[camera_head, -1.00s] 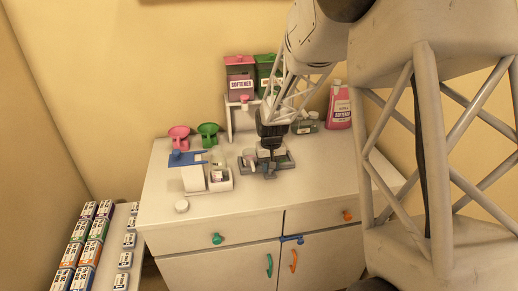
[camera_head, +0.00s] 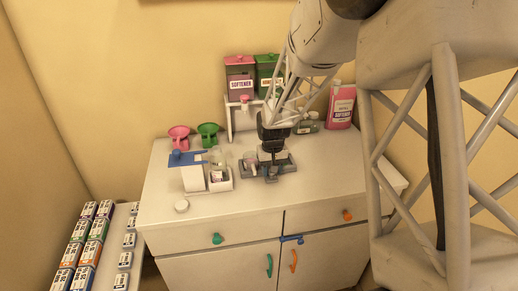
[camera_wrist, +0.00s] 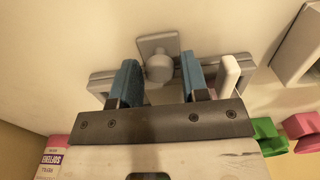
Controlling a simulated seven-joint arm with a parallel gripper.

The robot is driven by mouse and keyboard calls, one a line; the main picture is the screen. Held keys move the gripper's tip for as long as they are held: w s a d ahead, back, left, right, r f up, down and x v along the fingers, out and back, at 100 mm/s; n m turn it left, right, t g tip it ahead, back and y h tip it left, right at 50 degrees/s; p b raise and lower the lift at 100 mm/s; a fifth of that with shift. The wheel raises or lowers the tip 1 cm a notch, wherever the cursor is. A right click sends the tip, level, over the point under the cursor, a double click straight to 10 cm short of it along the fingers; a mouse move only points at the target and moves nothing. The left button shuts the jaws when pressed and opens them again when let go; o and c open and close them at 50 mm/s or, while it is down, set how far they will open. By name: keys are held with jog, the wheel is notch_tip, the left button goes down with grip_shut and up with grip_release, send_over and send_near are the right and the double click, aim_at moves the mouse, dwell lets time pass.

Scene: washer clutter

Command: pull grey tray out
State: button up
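The grey tray (camera_head: 287,168) lies on the white cabinet top, right of the small white tray, with a small cup-like item at its left end. In the wrist view, the grey tray (camera_wrist: 101,86) spans behind my fingers, with a round grey knob (camera_wrist: 158,66) on a plate at its front side. My gripper (camera_wrist: 160,78) is open, its two blue fingers on either side of the knob with gaps visible. In the head view my gripper (camera_head: 271,158) is down at the tray and hides part of it.
Pink and green scoops (camera_head: 208,133), softener containers (camera_head: 240,85) and a pink bottle (camera_head: 340,106) stand behind.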

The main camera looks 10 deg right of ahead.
jog(key=shift+o, duration=0.4)
jog(key=shift+r, duration=0.1)
jog(key=shift+r, duration=3.9)
